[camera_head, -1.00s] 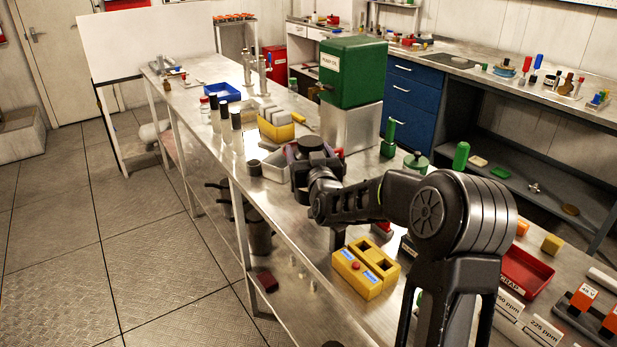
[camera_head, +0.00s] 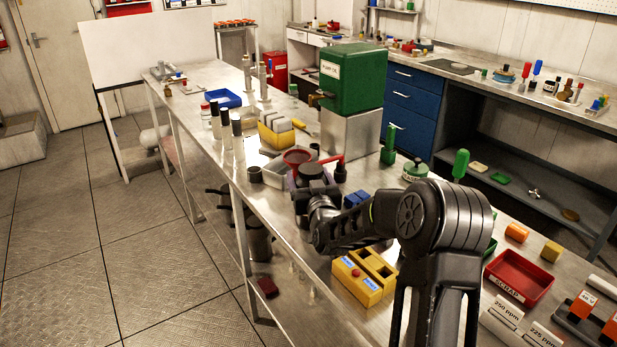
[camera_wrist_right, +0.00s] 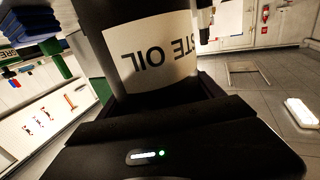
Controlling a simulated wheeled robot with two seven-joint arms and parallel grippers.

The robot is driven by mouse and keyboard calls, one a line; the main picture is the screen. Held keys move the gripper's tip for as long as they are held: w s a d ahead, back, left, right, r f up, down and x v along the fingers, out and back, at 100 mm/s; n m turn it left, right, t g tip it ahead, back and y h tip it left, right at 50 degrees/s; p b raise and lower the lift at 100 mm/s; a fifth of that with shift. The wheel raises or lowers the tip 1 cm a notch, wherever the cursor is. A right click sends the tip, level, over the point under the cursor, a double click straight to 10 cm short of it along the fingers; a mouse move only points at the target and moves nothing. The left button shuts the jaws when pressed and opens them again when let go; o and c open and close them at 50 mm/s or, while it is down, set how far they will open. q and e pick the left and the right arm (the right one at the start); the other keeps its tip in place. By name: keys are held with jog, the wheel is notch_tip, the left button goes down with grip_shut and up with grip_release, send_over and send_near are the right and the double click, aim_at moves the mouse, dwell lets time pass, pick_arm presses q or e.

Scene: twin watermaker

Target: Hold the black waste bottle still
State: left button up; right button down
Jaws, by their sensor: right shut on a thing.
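The black waste bottle with its white "WASTE OIL" label (camera_wrist_right: 160,50) fills the top middle of the right wrist view, its label upside down there. My right gripper (camera_wrist_right: 165,88) is shut around the bottle's body. In the head view, the bottle's black top (camera_head: 311,171) shows above the same gripper (camera_head: 308,190) over the steel bench. The gripper and wrist hide most of the bottle there, so I cannot tell whether its base touches the bench. My left gripper is not in view.
A red funnel-like piece (camera_head: 297,156) and a small black bottle (camera_head: 340,170) are close behind the held bottle. A yellow block (camera_head: 364,278) lies in front, under my forearm. A green pump oil tank (camera_head: 352,78) stands behind. A red scrap tray (camera_head: 518,276) is at right.

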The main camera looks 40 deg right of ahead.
jog(key=shift+r, duration=0.1)
jog(key=shift+c, duration=0.2)
grip_release()
jog(key=shift+s+a, duration=0.1)
jog(key=b+v, duration=0.2)
jog(key=v, duration=1)
dwell(0.7)
